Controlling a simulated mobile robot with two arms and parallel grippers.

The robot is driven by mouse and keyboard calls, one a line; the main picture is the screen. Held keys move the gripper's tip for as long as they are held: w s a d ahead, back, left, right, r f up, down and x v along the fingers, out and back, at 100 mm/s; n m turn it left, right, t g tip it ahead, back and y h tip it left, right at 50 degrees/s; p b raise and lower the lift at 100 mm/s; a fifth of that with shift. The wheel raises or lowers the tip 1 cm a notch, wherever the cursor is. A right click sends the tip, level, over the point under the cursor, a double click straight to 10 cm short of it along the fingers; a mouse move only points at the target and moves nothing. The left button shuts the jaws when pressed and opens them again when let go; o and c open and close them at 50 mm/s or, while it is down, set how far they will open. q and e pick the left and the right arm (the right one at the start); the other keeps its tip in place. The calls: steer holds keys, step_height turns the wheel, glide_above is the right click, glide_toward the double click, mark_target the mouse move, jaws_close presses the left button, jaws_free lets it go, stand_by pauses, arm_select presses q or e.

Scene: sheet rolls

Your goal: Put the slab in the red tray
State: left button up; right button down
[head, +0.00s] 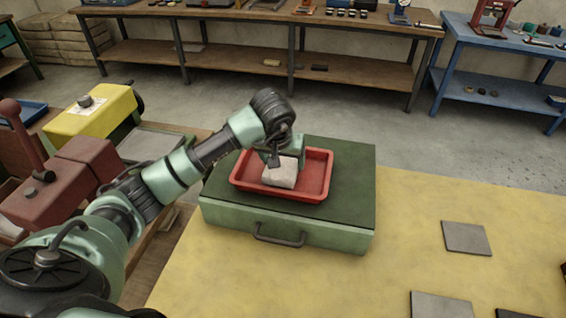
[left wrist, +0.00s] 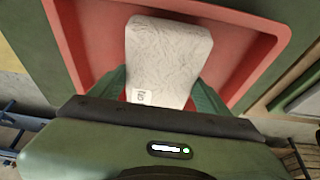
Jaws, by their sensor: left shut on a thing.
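The slab (head: 281,173) is a pale, whitish-grey block with rough streaks. In the head view it is at the red tray (head: 316,190), inside the outline of its rim. My left gripper (head: 276,160) comes down from above and is shut on the slab. In the left wrist view the slab (left wrist: 168,60) sits between the green fingers, with a small label near its lower edge and the red tray (left wrist: 262,50) behind it. I cannot tell whether the slab touches the tray floor. My right gripper is not in view.
The tray stands on a green case (head: 350,165) with a front handle, on a yellow surface (head: 420,220). Grey square plates (head: 466,238) lie to the right. A yellow machine (head: 92,112) and a dark red machine (head: 62,185) stand at the left.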

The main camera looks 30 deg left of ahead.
arm_select(q)
steer(key=shift+f, duration=0.8)
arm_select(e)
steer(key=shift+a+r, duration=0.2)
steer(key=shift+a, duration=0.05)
arm_select(q)
steer(key=shift+f, duration=0.2)
steer(key=o, duration=2)
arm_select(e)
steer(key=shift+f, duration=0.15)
